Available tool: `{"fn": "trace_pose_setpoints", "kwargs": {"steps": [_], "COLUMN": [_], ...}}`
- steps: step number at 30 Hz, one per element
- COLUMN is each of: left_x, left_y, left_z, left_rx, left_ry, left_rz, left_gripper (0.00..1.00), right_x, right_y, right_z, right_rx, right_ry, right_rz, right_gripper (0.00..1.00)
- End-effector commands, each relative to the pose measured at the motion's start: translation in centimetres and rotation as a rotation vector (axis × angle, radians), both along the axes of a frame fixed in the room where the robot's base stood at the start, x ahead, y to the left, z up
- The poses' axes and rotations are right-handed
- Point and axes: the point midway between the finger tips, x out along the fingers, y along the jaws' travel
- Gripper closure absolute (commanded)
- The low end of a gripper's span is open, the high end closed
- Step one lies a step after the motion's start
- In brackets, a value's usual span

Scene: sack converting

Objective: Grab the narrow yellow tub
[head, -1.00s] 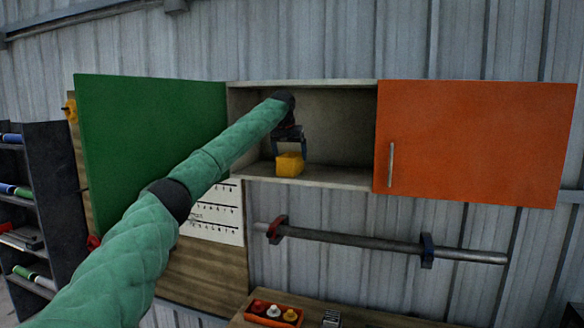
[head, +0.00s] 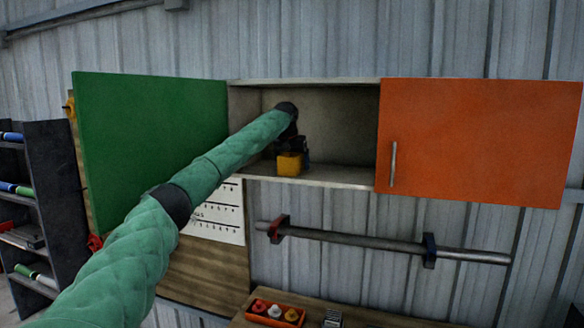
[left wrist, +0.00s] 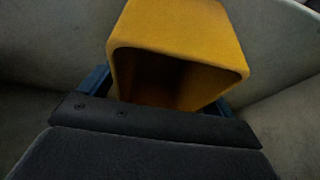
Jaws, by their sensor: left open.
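The narrow yellow tub (head: 289,165) stands on the floor of the open wall cabinet, near its front edge. My left gripper (head: 291,152) has reached into the cabinet and is at the tub from above and behind in the head view. In the left wrist view the yellow tub (left wrist: 185,40) fills the upper middle, with its dark hollow opening facing the camera. The blue fingers of the left gripper (left wrist: 160,88) show at either side of the tub, open; whether they touch it I cannot tell. My right gripper is not in view.
The open cabinet (head: 335,177) has a green door (head: 150,145) swung open on the left and an orange door (head: 480,140) on the right. A rail (head: 370,240) runs below. An orange tray (head: 268,321) sits on the bench. The cabinet's right half is clear.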

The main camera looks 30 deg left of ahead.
Motion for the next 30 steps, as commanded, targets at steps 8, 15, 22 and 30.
{"fn": "trace_pose_setpoints", "kwargs": {"steps": [8, 15, 22, 30], "left_x": [-0.01, 0.0, -0.01, 0.0], "left_y": [0.0, 0.01, 0.01, 0.02], "left_z": [-0.11, -0.14, -0.12, 0.0], "left_rx": [0.0, 0.0, 0.0, 0.0], "left_ry": [-0.001, 0.0, -0.001, -0.001], "left_rz": [0.0, 0.0, 0.0, 0.0], "left_gripper": [0.11, 0.32, 0.61, 0.61], "right_x": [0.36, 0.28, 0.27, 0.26], "right_y": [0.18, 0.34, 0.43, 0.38], "right_z": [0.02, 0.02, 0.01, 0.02], "right_rx": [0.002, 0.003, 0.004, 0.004], "right_ry": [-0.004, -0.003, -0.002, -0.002], "right_rz": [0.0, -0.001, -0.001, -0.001], "right_gripper": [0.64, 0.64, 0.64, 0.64]}}
